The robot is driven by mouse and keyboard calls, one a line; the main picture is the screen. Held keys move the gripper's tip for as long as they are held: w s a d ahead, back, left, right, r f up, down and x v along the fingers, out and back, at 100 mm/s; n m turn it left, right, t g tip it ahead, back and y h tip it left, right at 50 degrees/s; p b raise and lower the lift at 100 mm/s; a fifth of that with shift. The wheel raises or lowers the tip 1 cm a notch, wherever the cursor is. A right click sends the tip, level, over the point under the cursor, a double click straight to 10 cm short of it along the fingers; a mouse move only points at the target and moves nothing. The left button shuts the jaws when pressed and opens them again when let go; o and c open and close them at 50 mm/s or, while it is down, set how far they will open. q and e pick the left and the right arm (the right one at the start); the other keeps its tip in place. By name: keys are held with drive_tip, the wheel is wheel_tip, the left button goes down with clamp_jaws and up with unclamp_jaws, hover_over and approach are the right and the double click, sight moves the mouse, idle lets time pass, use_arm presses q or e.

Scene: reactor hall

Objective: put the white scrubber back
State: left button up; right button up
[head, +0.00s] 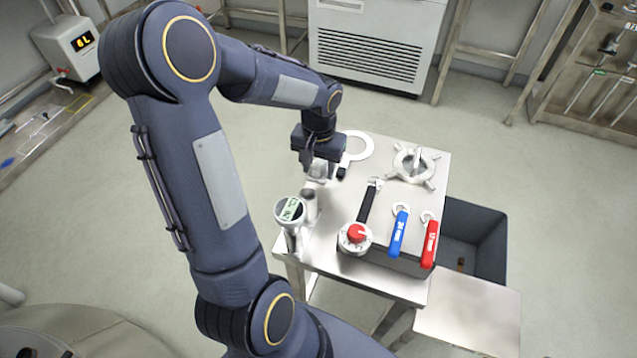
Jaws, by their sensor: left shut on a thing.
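My left gripper (319,170) points down over the back left part of the steel table (322,258). It is shut on a small pale piece (318,178) that looks like the white scrubber. Most of that piece is hidden by the fingers, and I cannot tell whether it touches the table top. A small black piece (341,173) shows just right of the fingers. My right gripper is not in view.
On the table are a white ring (359,136), a valve-like metal part (417,166), a black-handled wrench (367,203), a red-knobbed part (356,236), blue (399,234) and red (430,243) handled tools, and a digital gauge (291,211). A dark bin (490,236) stands right.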

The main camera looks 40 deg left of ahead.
sight(319, 190)
use_arm(q)
drive_tip(key=shift+f, duration=2.8)
drive_tip(key=shift+f+b, duration=0.2)
drive_tip(key=shift+b, duration=0.2)
drive_tip(key=o, duration=1)
drive_tip(key=shift+r, duration=0.1)
drive_tip(key=shift+c, duration=0.2)
